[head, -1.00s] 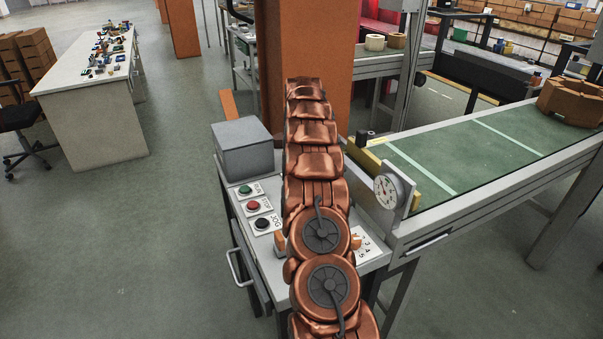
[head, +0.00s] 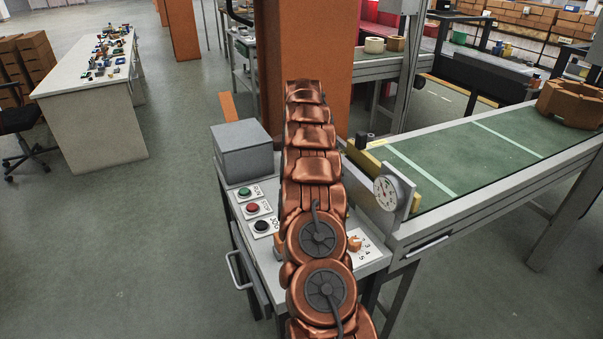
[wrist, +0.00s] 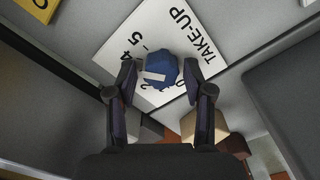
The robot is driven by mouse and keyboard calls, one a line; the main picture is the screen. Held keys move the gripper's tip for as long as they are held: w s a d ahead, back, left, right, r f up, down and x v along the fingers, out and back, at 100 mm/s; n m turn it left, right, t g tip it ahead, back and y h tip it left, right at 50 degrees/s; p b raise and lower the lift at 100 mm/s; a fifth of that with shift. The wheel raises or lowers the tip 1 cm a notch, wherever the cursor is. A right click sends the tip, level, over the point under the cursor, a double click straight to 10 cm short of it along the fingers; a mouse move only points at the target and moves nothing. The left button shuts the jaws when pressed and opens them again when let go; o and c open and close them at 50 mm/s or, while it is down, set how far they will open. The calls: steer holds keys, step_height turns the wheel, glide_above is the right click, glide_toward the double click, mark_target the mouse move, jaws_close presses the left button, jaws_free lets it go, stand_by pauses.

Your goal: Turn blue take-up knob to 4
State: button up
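The blue take-up knob (wrist: 161,68) shows in the wrist view, with a short white bar on its face toward the left. It sits on a white plate (wrist: 207,22) marked TAKE-UP, with numbers including 4 and 5 to its upper left. Part of the number scale is hidden. My gripper (wrist: 160,73) is open, with one dark finger on each side of the knob. A gap shows between each finger and the knob. In the head view my copper arm hides the blue knob and my gripper.
The grey panel carries green (head: 244,191), red (head: 252,207) and black (head: 262,226) buttons and a grey box (head: 242,150). A white numbered plate (head: 369,254) lies right of my arm. A round dial (head: 388,193) stands beside the green conveyor (head: 470,150).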

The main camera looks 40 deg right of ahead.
steer(key=shift+o, duration=0.4)
steer(key=shift+r, duration=0.1)
steer(key=shift+r, duration=3.65)
